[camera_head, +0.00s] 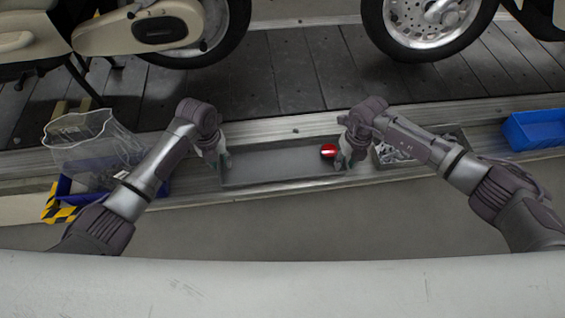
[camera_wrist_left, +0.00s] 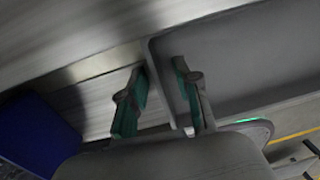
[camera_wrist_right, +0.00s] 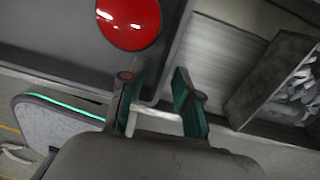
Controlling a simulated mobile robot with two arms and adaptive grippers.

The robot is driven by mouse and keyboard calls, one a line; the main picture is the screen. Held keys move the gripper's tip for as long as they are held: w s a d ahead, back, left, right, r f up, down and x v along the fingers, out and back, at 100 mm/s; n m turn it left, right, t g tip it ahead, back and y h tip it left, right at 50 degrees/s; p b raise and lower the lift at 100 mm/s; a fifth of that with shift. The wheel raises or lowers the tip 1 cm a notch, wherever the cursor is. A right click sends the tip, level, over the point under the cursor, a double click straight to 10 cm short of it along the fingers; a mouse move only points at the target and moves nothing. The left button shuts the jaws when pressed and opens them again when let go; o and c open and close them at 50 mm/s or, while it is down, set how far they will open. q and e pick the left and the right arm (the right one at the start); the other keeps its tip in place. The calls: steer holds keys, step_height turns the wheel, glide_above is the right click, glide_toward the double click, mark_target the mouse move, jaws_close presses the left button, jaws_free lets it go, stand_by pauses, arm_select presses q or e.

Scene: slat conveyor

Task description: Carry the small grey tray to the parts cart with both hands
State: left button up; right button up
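The small grey tray (camera_head: 275,173) rests on the pale ledge beside the slat conveyor. A red round part (camera_head: 328,151) lies in its right end; it also shows in the right wrist view (camera_wrist_right: 128,20). My left gripper (camera_head: 222,162) is open at the tray's left end. In the left wrist view its fingers (camera_wrist_left: 160,95) stand either side of the end wall, with a gap. My right gripper (camera_head: 343,162) is open at the right end. In the right wrist view its fingers (camera_wrist_right: 155,100) straddle that end wall, apart from each other. I cannot make out a parts cart.
A grey bin of metal parts (camera_head: 395,152) stands just right of my right gripper. A blue bin (camera_head: 535,129) is farther right. A clear bag (camera_head: 95,145) in a blue bin is at left, near my left arm. Scooter wheels (camera_head: 425,25) stand on the slats behind.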

arm_select(q)
jaws_close()
arm_select(e)
jaws_close()
arm_select(q)
steer(key=shift+r, duration=0.1)
arm_select(e)
steer(key=shift+r, duration=0.1)
